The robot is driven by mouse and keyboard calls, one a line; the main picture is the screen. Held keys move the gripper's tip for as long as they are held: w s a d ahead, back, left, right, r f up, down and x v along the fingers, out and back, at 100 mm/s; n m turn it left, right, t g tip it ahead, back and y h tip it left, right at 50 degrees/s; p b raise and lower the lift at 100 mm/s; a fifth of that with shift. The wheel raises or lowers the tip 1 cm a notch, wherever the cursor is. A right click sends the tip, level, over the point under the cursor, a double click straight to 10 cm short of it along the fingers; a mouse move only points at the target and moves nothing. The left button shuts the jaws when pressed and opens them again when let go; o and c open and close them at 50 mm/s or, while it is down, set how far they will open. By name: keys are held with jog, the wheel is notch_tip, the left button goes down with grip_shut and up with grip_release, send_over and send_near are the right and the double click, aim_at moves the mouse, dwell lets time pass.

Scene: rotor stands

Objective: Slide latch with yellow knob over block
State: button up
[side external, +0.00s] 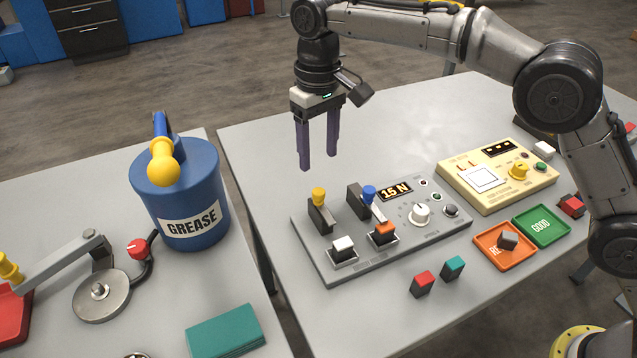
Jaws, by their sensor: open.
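The latch with the yellow knob (318,196) stands on the left of a grey panel (430,233), on a dark upright housing (321,217). A white block (343,244) sits in a seat in front of it, its top uncovered. To the right is a similar latch with a blue knob (369,192); a pale bar runs from it toward an orange-topped block (384,230). Whether the bar reaches over that block I cannot tell. My gripper (319,160) is open and empty, fingers pointing down, above the yellow knob and apart from it.
The panel also has a "15 N" display (395,191) and a white dial (420,213). A cream instrument box (497,174), an orange tray (492,257) and a green tray (541,226) lie to the right. Red (422,284) and teal (453,268) blocks sit in front.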

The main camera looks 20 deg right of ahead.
aim_at(318, 191)
notch_tip(318, 191, down, 8)
jog(key=shift+f, duration=0.2)
grip_shut()
dwell(0.4)
dwell(1.1)
